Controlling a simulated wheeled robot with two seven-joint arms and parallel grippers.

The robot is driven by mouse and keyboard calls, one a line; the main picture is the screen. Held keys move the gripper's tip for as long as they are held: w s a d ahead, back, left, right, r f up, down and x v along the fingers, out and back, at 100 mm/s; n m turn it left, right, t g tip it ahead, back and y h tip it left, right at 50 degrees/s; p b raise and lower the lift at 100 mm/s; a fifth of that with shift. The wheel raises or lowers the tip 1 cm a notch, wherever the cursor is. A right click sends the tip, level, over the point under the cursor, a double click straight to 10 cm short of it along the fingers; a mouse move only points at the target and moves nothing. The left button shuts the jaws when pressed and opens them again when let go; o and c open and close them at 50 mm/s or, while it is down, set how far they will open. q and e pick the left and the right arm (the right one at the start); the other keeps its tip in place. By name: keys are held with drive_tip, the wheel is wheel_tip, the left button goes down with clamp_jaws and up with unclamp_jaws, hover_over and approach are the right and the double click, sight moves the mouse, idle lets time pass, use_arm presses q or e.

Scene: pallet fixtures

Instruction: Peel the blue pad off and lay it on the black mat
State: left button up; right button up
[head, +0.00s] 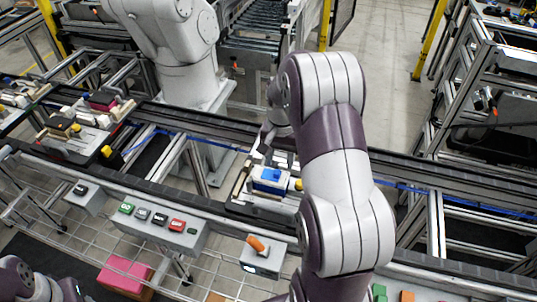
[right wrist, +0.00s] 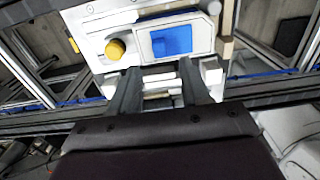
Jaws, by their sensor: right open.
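The blue pad (head: 270,176) lies on a white block fixture (head: 268,189) on a dark pallet on the conveyor. In the right wrist view the blue pad (right wrist: 171,40) sits in a framed recess of the white fixture, beside a yellow knob (right wrist: 115,49). My right gripper (right wrist: 160,78) is open, its two fingers apart at the fixture's near edge, short of the pad. No pad is between the fingers. In the head view my right gripper (head: 270,146) is just behind the pad, partly hidden by my arm. I cannot tell which dark surface is the black mat. My left gripper is out of view.
A button box (head: 160,224) and an orange switch (head: 257,244) stand in front of the conveyor. Another loaded pallet (head: 72,137) is at the left. A white robot arm (head: 184,60) stands behind. A pink box (head: 126,273) is below.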

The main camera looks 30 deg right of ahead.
sight(278, 170)
drive_tip(key=shift+s+a+f, duration=0.2)
drive_tip(key=shift+a+f, duration=0.25)
drive_tip(key=shift+f, duration=0.05)
drive_tip(key=shift+s+a+f, duration=0.2)
drive_tip(key=shift+a+f, duration=0.2)
drive_tip(key=shift+f, duration=0.1)
drive_tip(key=shift+w+d+f, duration=0.2)
drive_tip(key=shift+d+f, duration=0.15)
drive_tip(key=shift+d, duration=0.1)
drive_tip(key=c, duration=0.5)
drive_tip(key=shift+s+a+r, duration=0.1)
drive_tip(key=shift+a, duration=0.05)
clamp_jaws()
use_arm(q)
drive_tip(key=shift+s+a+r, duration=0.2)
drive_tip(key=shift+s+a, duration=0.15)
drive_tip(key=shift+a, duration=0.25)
use_arm(e)
drive_tip(key=shift+a, duration=0.1)
use_arm(q)
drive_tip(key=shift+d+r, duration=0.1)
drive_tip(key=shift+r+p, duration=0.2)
drive_tip(key=shift+p, duration=0.15)
use_arm(e)
drive_tip(key=shift+r, duration=0.3)
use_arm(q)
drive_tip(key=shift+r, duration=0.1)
